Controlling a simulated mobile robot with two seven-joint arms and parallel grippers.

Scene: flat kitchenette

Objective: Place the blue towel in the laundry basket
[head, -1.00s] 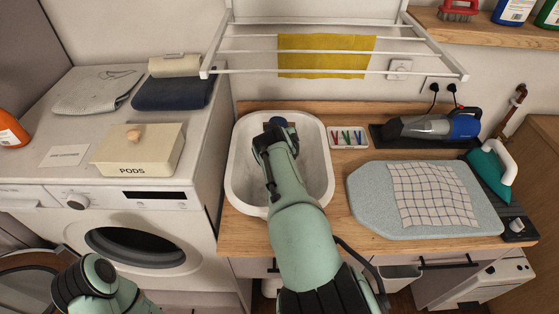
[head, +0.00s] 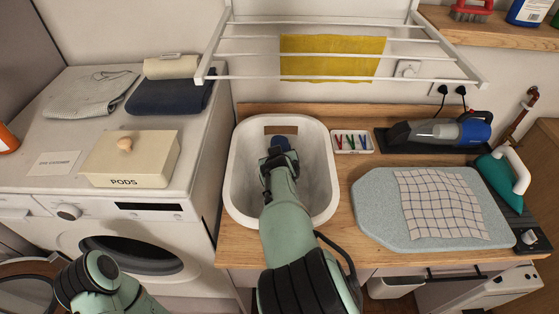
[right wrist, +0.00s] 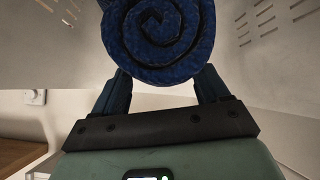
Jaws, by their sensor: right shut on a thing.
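The blue towel (right wrist: 158,38) is rolled, with its spiral end facing the camera in the right wrist view. In the head view only a small dark blue part of it (head: 280,143) shows past my gripper. My right gripper (head: 278,158) is shut on the towel, with a finger on each side of it in the right wrist view (right wrist: 162,92). Gripper and towel are inside the white laundry basket (head: 319,165), towards its back wall. Slotted basket walls (right wrist: 268,28) surround them in the right wrist view. Whether the towel touches the basket floor cannot be told. My left arm shows at lower left, its gripper out of view.
A drying rack (head: 350,78) with a yellow cloth (head: 330,58) hangs above and behind the basket. A pen tray (head: 351,141), hand vacuum (head: 440,130) and ironing board (head: 375,205) are to the right. The washing machine (head: 60,215), holding folded towels and a pods box (head: 130,160), is left.

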